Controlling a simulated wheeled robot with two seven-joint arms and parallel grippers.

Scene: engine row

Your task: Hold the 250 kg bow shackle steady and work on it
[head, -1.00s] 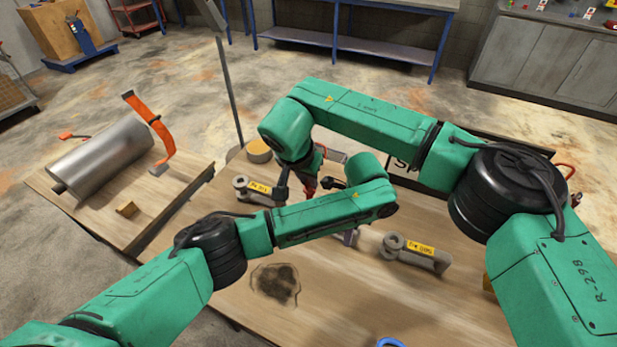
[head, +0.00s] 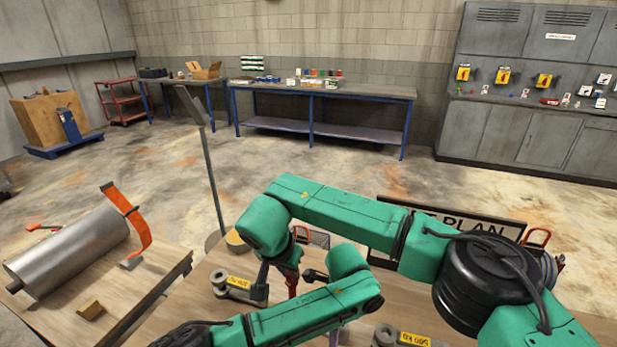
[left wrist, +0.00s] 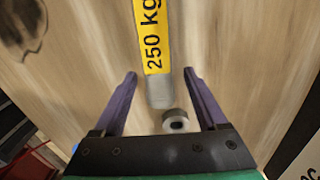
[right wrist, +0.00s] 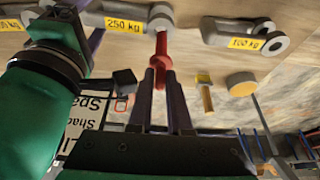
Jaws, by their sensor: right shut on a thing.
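The 250 kg bow shackle (right wrist: 125,20) is grey with a yellow label and lies on the wooden table. In the left wrist view its label (left wrist: 153,40) and one end lie between the fingers of my left gripper (left wrist: 160,78). Those fingers are open, with gaps on both sides. In the head view the shackle is hidden behind my left arm. My right gripper (right wrist: 161,72) is shut on a red rod-like thing (right wrist: 161,48), whose far end meets or overlaps the shackle's end; contact is unclear. The red thing also shows in the head view (head: 291,284).
A 100 kg shackle (right wrist: 247,37) lies to one side and another labelled shackle (head: 400,338) to the other. A sign (head: 490,227) stands at the table's back edge. A metal cylinder (head: 70,252) with an orange strap rests on the left table.

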